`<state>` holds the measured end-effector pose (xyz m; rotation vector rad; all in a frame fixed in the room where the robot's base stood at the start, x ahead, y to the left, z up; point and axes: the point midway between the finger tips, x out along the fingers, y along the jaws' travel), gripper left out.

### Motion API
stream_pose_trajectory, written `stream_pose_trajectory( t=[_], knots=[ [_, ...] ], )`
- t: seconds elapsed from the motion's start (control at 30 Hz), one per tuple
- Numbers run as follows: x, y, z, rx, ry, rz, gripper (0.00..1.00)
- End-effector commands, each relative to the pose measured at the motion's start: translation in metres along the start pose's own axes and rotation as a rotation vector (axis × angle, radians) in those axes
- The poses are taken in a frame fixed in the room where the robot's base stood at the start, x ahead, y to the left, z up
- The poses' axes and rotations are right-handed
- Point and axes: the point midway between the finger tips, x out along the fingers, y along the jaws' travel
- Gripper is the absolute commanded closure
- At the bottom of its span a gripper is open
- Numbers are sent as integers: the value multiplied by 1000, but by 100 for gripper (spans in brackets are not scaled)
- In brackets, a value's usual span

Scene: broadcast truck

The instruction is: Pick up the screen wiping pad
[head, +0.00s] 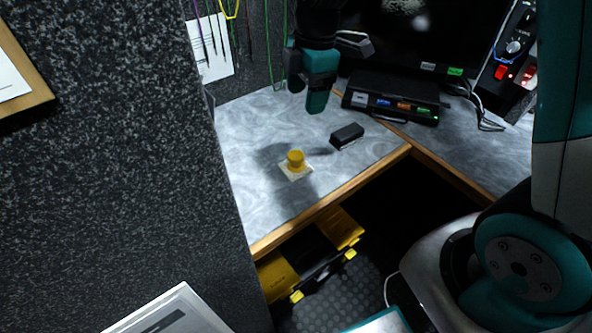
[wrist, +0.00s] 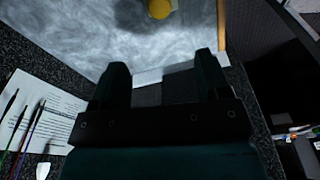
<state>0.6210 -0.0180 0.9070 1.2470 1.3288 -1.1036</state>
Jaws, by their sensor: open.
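A dark block with a pale lower edge (head: 347,136), which looks like the wiping pad, lies on the grey desk. My gripper (head: 316,108) is open and empty, pointing down above the desk, behind and left of the block. It appears apart from the block.
A black box with coloured labels (head: 390,106) stands behind the block, below a dark monitor (head: 425,45). Cables hang on the wall at left. The wooden desk edge (head: 330,200) is in front, with a yellow-and-black case (head: 310,255) below. The desk left of the knob is clear.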

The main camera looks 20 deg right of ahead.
Motion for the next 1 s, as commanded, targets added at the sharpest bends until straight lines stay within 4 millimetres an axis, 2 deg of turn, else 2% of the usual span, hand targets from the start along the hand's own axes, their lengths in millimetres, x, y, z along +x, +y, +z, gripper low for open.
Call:
stream_pose_trajectory(
  t=[0.4, 0.53, 0.73, 1.0],
  knots=[
    [90, -2, 0, -1, -1, -6, 30],
    [108, -1, -1, -1, 0, -4, 30],
    [121, -1, -1, -1, 0, -4, 30],
    [161, 0, 0, -1, 0, -4, 30]
  ],
)
